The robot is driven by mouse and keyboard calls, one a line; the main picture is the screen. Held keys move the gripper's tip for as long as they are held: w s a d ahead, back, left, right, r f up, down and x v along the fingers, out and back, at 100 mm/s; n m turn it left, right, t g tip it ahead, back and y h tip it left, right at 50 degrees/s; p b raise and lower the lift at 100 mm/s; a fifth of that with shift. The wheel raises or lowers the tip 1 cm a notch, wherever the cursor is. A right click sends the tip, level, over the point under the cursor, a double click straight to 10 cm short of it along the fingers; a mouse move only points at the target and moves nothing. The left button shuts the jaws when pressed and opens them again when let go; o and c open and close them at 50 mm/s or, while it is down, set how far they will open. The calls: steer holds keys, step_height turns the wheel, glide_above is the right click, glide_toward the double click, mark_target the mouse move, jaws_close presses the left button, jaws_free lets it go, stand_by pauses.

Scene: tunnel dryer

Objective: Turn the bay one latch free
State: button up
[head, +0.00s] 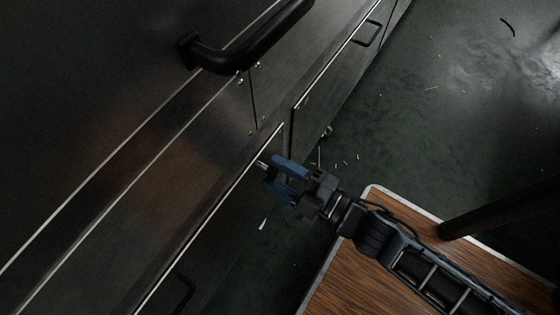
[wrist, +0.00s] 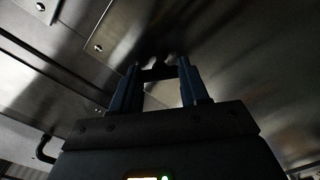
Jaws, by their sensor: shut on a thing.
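My gripper (head: 271,171), with blue fingers, reaches to the dark metal side of the dryer, near the lower edge of a panel. It also shows in the wrist view (wrist: 158,72), where its fingers are shut on a small dark piece, the latch (wrist: 156,74). The fingers stand well apart with the latch between their tips. A small pale metal tip (head: 261,165) shows just past the fingers in the head view. The fingers hide most of the latch there, and I cannot tell how far it is turned.
A thick black bar handle (head: 250,50) stands out from the dryer above. Smaller black handles (head: 367,34) sit on lower panels. A brown wooden top with a pale edge (head: 330,285) lies below my arm. The dark green floor (head: 450,100) is mostly open, with small scraps.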

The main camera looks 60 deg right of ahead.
steer(key=n, duration=0.3)
steer(key=shift+n, duration=2.1)
steer(key=o, duration=1.1)
steer(key=shift+c, duration=0.2)
steer(key=shift+s, duration=0.1)
steer(key=s+p, duration=0.1)
steer(key=s, duration=0.6)
steer(key=shift+s, duration=0.3)
